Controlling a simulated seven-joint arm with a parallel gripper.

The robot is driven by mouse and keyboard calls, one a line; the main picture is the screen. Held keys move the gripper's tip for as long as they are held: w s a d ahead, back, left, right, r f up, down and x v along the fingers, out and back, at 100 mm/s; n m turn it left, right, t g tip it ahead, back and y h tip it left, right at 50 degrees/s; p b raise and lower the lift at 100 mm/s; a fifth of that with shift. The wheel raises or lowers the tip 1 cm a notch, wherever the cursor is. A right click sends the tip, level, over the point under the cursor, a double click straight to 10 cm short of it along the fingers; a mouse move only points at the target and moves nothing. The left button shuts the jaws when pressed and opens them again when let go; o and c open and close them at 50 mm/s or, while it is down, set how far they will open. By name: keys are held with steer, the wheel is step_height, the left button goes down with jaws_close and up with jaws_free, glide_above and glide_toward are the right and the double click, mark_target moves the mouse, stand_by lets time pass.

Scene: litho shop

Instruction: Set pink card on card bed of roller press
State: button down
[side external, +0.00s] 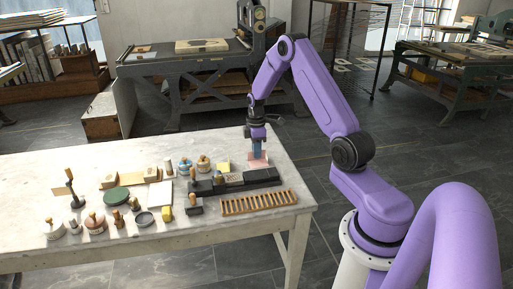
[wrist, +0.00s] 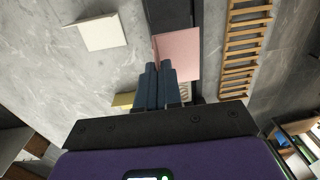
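The pink card (side external: 262,163) shows at my gripper's fingertips near the table's back right corner. It also shows in the wrist view (wrist: 178,52), flat face visible, just past the fingers and overlapping a dark strip. My gripper (side external: 258,154) points down with its blue fingers close together at the card's edge; they look shut on it. The fingers (wrist: 159,68) hide one corner. I cannot tell whether the card touches the surface below. A long black base (side external: 262,175), which looks like the roller press, lies just in front of the card; its bed is hard to make out.
A slotted wooden rack (side external: 258,202) lies in front of the black base. A yellow block (side external: 222,167) is to the left of the gripper. Bottles, a green disc (side external: 117,196), a white pad (side external: 160,194) and small tools crowd the table's left.

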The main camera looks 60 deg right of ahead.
mark_target(257, 160)
steer(key=shift+f, duration=2.25)
steer(key=shift+d+r, duration=0.1)
stand_by(0.7)
steer(key=c, duration=1.3)
jaws_free()
steer(key=c, duration=0.3)
